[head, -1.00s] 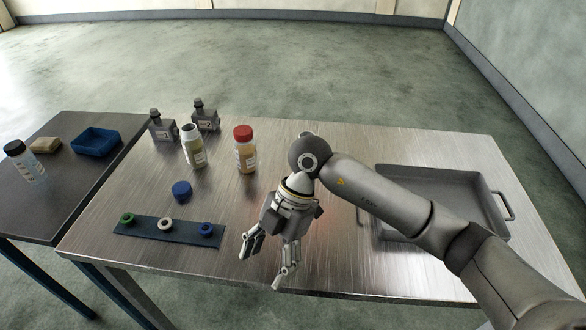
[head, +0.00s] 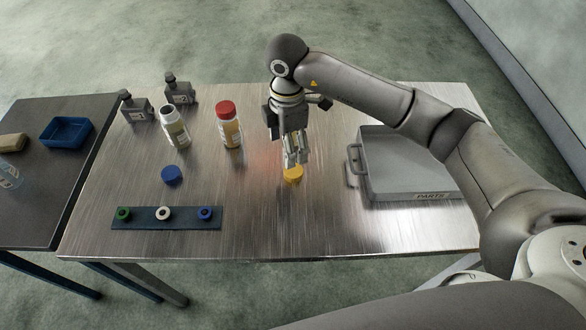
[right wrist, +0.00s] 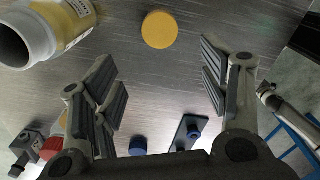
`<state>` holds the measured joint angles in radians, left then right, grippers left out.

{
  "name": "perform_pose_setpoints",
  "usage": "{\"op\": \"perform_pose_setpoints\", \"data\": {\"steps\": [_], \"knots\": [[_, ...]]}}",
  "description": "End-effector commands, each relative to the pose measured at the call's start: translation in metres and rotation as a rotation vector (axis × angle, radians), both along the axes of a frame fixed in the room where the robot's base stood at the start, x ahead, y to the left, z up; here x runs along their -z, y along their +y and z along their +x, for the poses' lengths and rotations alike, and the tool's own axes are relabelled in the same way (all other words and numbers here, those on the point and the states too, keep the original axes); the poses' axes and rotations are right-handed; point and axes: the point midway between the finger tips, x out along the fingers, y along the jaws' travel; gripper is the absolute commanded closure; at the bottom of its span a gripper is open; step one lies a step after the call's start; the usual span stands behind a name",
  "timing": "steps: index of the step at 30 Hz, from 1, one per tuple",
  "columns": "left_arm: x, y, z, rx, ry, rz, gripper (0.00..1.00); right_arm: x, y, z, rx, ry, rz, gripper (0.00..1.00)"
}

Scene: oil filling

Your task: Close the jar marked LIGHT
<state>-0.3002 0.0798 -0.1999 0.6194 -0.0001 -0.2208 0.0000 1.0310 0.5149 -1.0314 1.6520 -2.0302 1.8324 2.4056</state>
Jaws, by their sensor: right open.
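My right gripper (head: 295,163) is open and empty, just behind and above a yellow lid (head: 293,174) lying loose on the steel table. In the right wrist view the lid (right wrist: 160,30) lies beyond the spread fingers (right wrist: 160,72). An open jar with yellowish contents (right wrist: 72,22) stands at the upper left of that view; my arm seems to hide it in the head view. Another open jar (head: 176,128) stands at the back left, beside a red-lidded jar (head: 230,128). Which jar is marked LIGHT is not readable. My left gripper is out of view.
A blue lid (head: 172,175) lies near a dark strip (head: 184,223) with green, white and blue rings. Two grey bottles (head: 136,108) stand at the back left. A grey PARTS tray (head: 365,180) sits on the right. A side table holds a blue bin (head: 66,132).

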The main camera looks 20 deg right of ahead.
Motion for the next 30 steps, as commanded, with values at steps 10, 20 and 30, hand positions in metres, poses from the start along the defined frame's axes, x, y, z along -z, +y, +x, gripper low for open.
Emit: {"op": "perform_pose_setpoints", "data": {"steps": [10, 20, 30], "knots": [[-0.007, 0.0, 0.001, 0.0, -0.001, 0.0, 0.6, 0.044, -0.001, -0.001, 0.0, 0.002, 0.0, 0.32], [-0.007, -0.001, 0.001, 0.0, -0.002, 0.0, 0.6, 0.047, -0.001, -0.001, 0.0, 0.001, 0.0, 0.32], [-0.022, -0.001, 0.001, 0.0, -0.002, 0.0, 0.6, 0.09, -0.008, -0.002, 0.0, 0.004, 0.0, 0.32]]}}
